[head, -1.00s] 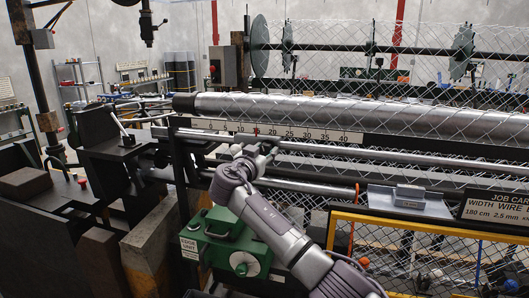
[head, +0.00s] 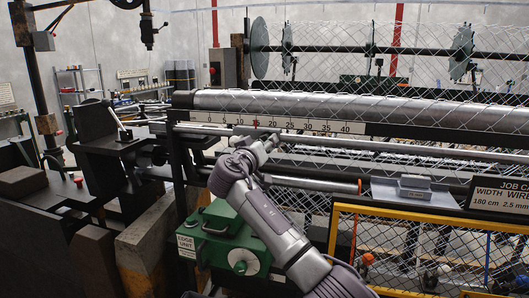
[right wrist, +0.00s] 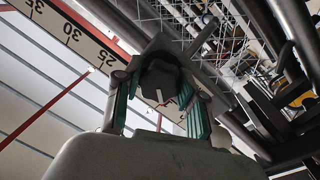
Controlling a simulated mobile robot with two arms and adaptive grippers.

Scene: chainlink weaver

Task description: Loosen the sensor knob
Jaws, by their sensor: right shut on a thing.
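The sensor knob (right wrist: 160,76) is dark, with a pale line on it. In the right wrist view it sits between the green-padded fingers of my right gripper (right wrist: 157,104), which is shut on it. In the head view my right gripper (head: 264,146) is just below the numbered scale (head: 300,126), near the 15 and 20 marks, and it hides the knob. My left gripper is not in view.
A metal roller (head: 300,102) with wire mesh runs above the scale, and rails run below it. A green edge unit (head: 225,235) with a white dial stands under my right arm. A yellow-framed mesh guard (head: 400,213) and a job card (head: 500,192) are at the right.

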